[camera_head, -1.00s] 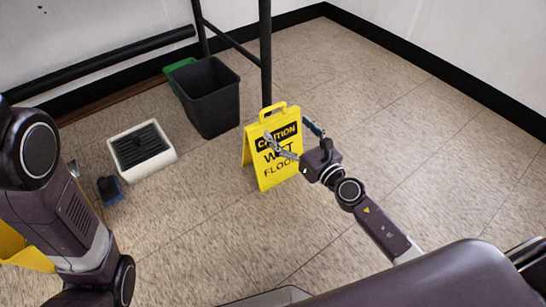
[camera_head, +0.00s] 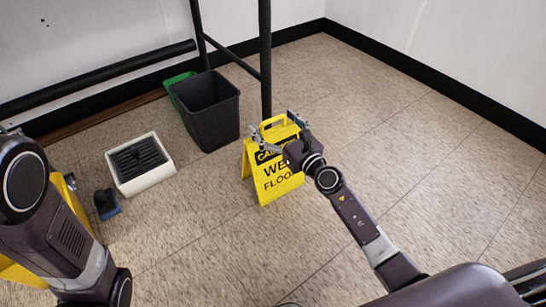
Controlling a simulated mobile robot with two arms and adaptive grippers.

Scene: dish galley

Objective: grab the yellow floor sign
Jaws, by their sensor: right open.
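The yellow floor sign (camera_head: 277,187) stands upright as an A-frame on the tiled floor, with black "WET FLOOR" lettering and a loop handle at its top. My right gripper (camera_head: 272,135) is open at the upper part of the sign, with its fingers spread to either side near the handle. It covers part of the top lettering. Whether the fingers touch the sign cannot be told. My left arm comes in from the left, but its gripper is out of view.
A dark grey bin (camera_head: 210,112) stands behind and left of the sign, with a green item (camera_head: 177,84) behind it. A black metal post (camera_head: 265,65) rises behind the sign. A white box with a dark grille (camera_head: 140,163) and a small blue-black object (camera_head: 107,204) lie left. The floor at right is clear.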

